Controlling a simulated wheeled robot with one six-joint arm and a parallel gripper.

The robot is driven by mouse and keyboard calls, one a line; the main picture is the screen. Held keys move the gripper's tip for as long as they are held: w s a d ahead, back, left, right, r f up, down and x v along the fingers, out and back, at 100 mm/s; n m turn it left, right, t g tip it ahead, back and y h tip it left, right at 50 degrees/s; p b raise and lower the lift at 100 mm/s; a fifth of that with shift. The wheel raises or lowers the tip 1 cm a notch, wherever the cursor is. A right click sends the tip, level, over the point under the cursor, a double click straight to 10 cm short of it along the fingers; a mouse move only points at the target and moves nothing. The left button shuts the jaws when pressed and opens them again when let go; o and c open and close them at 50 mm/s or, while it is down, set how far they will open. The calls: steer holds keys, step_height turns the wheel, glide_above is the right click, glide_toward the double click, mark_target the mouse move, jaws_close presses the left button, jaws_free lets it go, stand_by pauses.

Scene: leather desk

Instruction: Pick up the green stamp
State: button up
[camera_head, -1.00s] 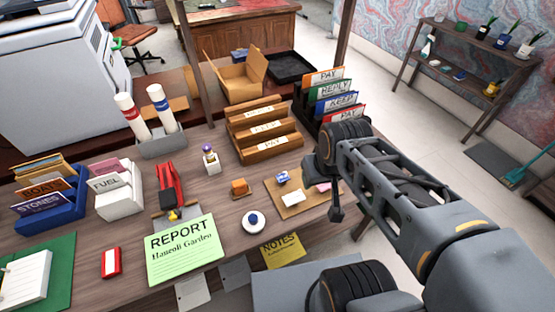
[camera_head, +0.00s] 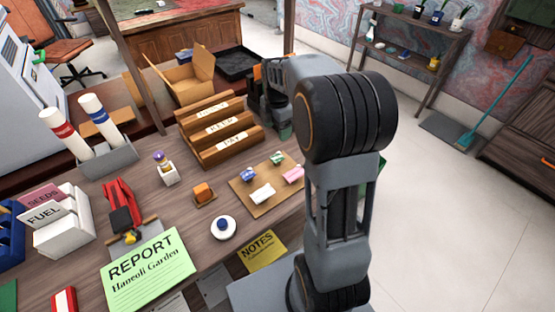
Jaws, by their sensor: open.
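The green stamp (camera_head: 277,158) is a small block on a tan board (camera_head: 250,202) near the desk's right side. It shares the board with a blue stamp (camera_head: 248,174), a pink stamp (camera_head: 293,174) and a white block (camera_head: 263,194). My gripper (camera_head: 284,132) hangs at the end of my arm, just behind and above the green stamp in the picture, apart from it. It is open and empty, though its fingers are small and dark against the rack. My arm stands to the right of the board.
Wooden letter trays (camera_head: 222,140) stand left of my gripper, with an open cardboard box (camera_head: 182,82) behind. An orange-brown block (camera_head: 203,194) and a round white item (camera_head: 223,228) sit left of the board. Floor (camera_head: 450,220) is clear at right.

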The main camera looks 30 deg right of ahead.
glide_above(276, 158)
steer(key=f, duration=0.7)
steer(key=shift+s+d, duration=0.15)
steer(key=shift+d, duration=0.05)
steer(key=shift+a+f, duration=0.2)
steer(key=shift+f, duration=2.5)
steer(key=shift+f+b, duration=0.25)
steer(key=shift+b, duration=0.15)
steer(key=shift+c, duration=0.5)
steer(key=c, duration=0.9)
